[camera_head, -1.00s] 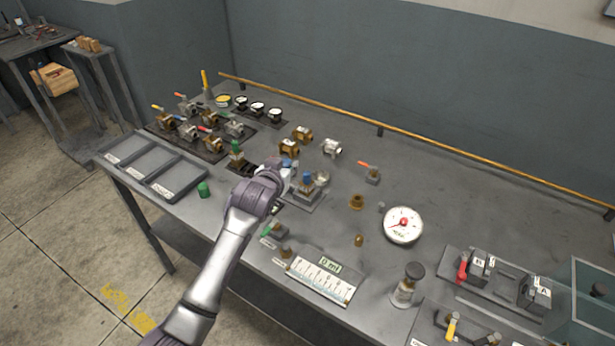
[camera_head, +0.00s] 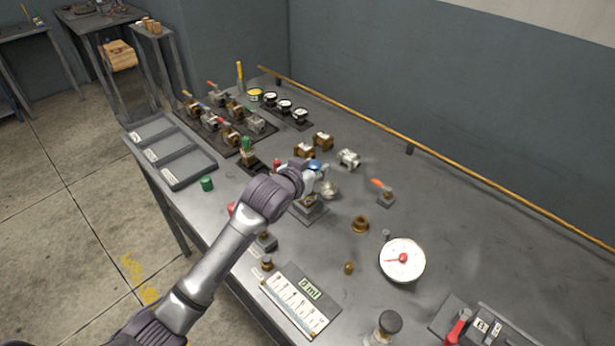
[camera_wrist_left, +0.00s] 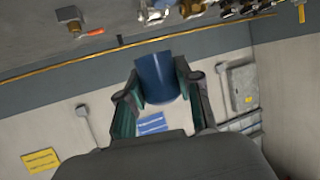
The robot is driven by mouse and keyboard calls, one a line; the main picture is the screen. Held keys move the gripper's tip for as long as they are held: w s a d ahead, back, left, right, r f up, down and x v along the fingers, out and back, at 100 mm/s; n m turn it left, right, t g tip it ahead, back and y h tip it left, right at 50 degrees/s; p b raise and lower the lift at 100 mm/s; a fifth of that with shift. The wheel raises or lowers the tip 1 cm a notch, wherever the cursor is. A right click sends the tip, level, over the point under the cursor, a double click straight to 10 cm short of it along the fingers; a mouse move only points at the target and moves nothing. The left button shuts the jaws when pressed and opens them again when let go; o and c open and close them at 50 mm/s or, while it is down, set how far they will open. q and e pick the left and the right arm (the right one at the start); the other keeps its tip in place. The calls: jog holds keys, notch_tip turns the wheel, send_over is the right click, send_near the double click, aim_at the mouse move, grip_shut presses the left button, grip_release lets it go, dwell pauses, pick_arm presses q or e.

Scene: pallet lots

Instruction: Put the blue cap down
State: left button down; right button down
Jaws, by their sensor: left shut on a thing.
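The blue cap (camera_wrist_left: 157,78) is between the two fingers of my left gripper (camera_wrist_left: 160,86) in the left wrist view, with its round side facing the camera. In the head view, a small blue part of the cap (camera_head: 315,163) shows at the far end of my left arm, above the workbench. My left gripper (camera_head: 310,178) is shut on it, close above a small grey fixture (camera_head: 313,211). The gripper partly hides the cap and the fixture's top. My right gripper is not in view.
A green cap (camera_head: 206,184) stands near the bench's left edge, beside a grey three-part tray (camera_head: 187,165). Several valves (camera_head: 229,122) stand behind. A round gauge (camera_head: 402,261) and a brass nut (camera_head: 360,224) lie to the right.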

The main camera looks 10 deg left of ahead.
pick_arm(q)
jog(key=shift+w+a+f, duration=0.45)
jog(key=shift+w+a, duration=0.1)
jog(key=shift+w, duration=0.05)
jog(key=shift+w+a+f, duration=0.35)
jog(key=shift+f, duration=0.1)
notch_tip(320, 180, down, 4)
jog(key=shift+r+p, duration=0.15)
jog(key=shift+p, duration=0.45)
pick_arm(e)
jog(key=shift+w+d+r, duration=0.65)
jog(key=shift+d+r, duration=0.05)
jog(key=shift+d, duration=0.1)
pick_arm(q)
jog(key=shift+f, duration=0.5)
jog(key=shift+f+b, duration=0.2)
jog(key=shift+b, duration=0.1)
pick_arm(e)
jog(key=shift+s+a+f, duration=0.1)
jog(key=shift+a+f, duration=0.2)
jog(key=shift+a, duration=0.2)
